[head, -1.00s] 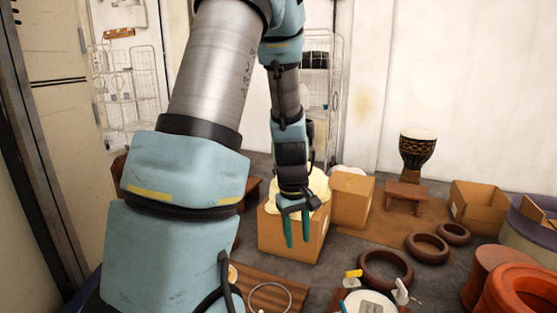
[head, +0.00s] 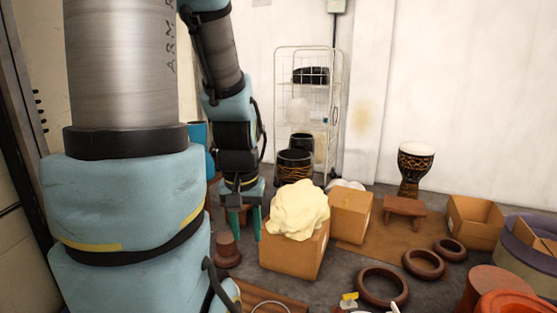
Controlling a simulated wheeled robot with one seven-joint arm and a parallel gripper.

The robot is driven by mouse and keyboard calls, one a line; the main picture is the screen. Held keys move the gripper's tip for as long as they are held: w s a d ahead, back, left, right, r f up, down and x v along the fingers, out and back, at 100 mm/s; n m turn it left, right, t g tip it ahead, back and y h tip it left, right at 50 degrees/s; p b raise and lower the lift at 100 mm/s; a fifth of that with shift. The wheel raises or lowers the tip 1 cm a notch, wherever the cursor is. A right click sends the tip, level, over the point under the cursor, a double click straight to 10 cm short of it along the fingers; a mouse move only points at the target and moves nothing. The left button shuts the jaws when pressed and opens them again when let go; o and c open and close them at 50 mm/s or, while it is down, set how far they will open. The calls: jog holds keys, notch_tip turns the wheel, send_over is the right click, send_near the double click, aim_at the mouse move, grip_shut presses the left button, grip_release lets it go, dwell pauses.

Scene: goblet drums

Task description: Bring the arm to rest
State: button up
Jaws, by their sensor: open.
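My gripper (head: 243,229) hangs at the end of my arm, left of the middle of the head view. Its two green fingers point down and stand apart, with nothing between them. It appears just left of a cardboard box (head: 285,258) with a cream, crumpled heap (head: 299,209) on top. My arm (head: 228,95) reaches down from the top left, and its large blue and metal links fill the left side of the view.
Brown rings (head: 384,285) lie on the floor. More boxes (head: 351,215) stand behind. A wire rack (head: 333,110) stands at the wall. A brown stump-like piece (head: 228,250) is near my gripper.

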notch_tip(320, 180, up, 19)
jog(key=p, duration=1.6)
jog(key=shift+r+p, duration=0.15)
jog(key=shift+p, duration=0.25)
